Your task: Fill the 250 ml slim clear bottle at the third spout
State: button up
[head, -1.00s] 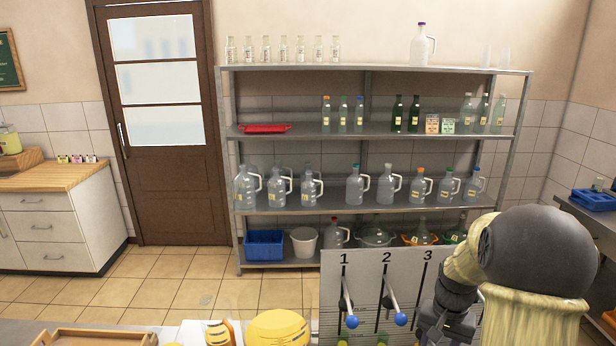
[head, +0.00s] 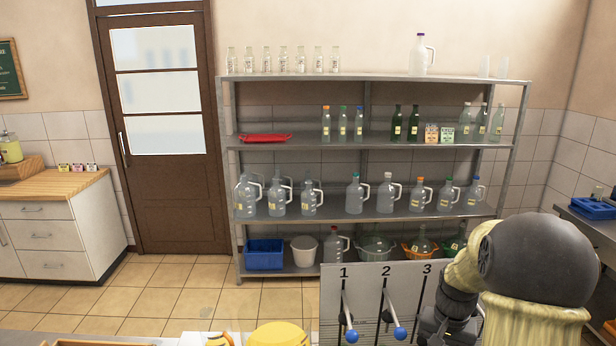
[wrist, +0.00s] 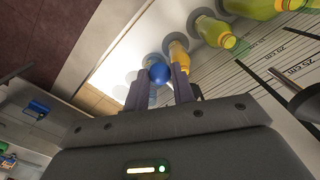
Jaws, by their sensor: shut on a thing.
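The grey dispenser panel (head: 365,283) bears the numbers 1, 2 and 3. Levers 1 (head: 352,337) and 2 (head: 400,334) end in blue balls. I cannot make out the 250 ml slim clear bottle at the spouts.
Several yellow-green spout-like parts (wrist: 213,32) line the panel beside my fingers, near a scale marked in cm (wrist: 290,70). A yellow rounded thing (head: 278,335) stands left of the panel. The shelf rack (head: 375,142) behind holds bottles and jugs. Floor (head: 170,290) is clear.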

notch_tip(320, 180, up, 9)
jog(key=p, duration=0.7)
jog(key=shift+r, duration=0.15)
jog(key=o, duration=0.4)
jog(key=shift+r, duration=0.15)
jog(key=o, duration=0.5)
notch_tip(320, 180, up, 17)
jog(key=b, duration=0.4)
jog(key=shift+r, duration=0.15)
